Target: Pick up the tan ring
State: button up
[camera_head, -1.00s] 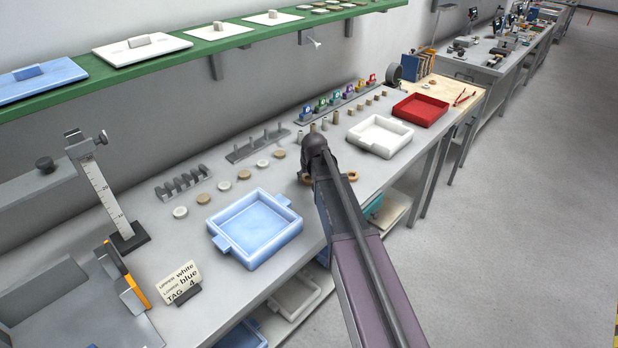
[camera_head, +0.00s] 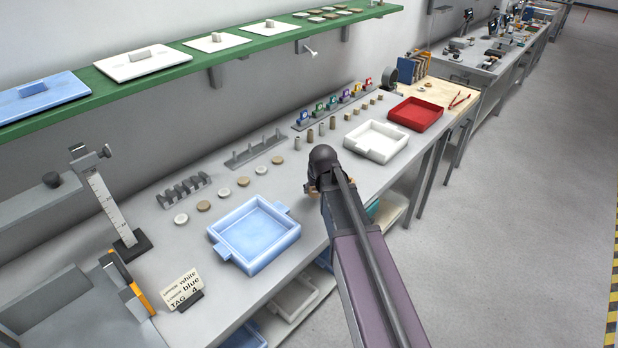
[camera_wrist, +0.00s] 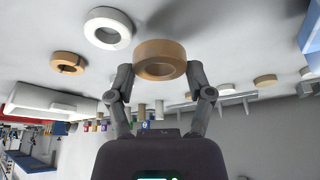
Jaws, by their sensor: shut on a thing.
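The tan ring (camera_wrist: 159,60) is between the two fingertips of my gripper (camera_wrist: 160,76) in the wrist view, and the fingers are shut on its sides. Its hole faces the camera. I cannot tell whether it is clear of the bench. In the head view my arm hides most of the gripper, and only a small tan patch shows beside the wrist, near the bench's front edge. Another tan ring (camera_wrist: 68,63) and a white ring (camera_wrist: 108,28) lie apart from the gripper on the bench in the wrist view.
A blue tray (camera_head: 285,238) stands left of my arm, and a white tray (camera_head: 400,150) and a red tray (camera_head: 437,115) stand to the right. Several discs, pegs and racks line the back of the grey bench (camera_head: 225,170). A green shelf (camera_head: 215,50) runs above.

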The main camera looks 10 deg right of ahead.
jog(key=s, duration=0.2)
jog(key=s+d, duration=0.1)
jog(key=s, duration=0.4)
jog(key=shift+s+d+r+p, duration=0.2)
jog(key=shift+s+r+p, duration=0.1)
jog(key=shift+r, duration=0.1)
jog(key=shift+s, duration=0.1)
